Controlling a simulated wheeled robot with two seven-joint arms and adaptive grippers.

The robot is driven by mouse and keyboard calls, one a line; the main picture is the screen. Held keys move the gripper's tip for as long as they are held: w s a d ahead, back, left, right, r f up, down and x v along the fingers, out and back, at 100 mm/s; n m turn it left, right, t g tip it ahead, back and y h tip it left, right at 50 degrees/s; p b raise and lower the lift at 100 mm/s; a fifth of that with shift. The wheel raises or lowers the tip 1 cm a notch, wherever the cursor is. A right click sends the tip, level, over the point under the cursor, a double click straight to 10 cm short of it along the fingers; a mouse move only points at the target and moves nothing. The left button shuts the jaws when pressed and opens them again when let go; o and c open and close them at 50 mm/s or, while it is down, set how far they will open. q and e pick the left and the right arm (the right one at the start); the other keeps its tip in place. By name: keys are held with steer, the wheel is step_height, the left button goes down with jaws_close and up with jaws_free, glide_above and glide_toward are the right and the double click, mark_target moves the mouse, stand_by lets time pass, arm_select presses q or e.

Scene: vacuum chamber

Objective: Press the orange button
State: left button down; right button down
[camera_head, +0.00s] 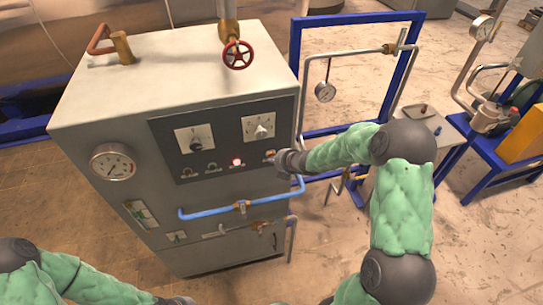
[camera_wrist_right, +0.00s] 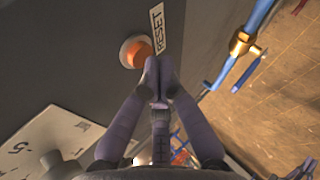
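The orange button (camera_wrist_right: 136,52) sits in a pale ring on the dark panel, beside a white RESET label (camera_wrist_right: 158,28) in the right wrist view. In the head view the button (camera_head: 269,154) is a small spot at the panel's right end, partly hidden by my right gripper (camera_head: 279,160). In the wrist view my right gripper (camera_wrist_right: 158,82) has its fingertips together, holding nothing, with the tips beside the button's lower right edge. I cannot tell if they touch it. My left arm is low at the left; its gripper (camera_head: 178,301) is cut off by the bottom edge.
The grey cabinet (camera_head: 110,105) has a dark control panel (camera_head: 222,138) with a lit red button (camera_head: 237,162) and dials. A red handwheel (camera_head: 237,54) stands above the cabinet's front.

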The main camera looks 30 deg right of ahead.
steer(key=shift+w+d, duration=0.1)
steer(key=shift+w, duration=0.35)
stand_by(0.6)
steer(key=shift+s, duration=0.1)
steer(key=shift+s+a+b, duration=0.2)
steer(key=shift+s+b, duration=0.25)
steer(key=shift+s, duration=0.3)
steer(key=s+b, duration=0.1)
steer(key=s, duration=0.1)
steer(key=s+a+b, duration=0.1)
steer(key=s, duration=0.2)
steer(key=shift+a, duration=0.1)
stand_by(0.4)
steer(key=shift+w, duration=0.1)
stand_by(0.6)
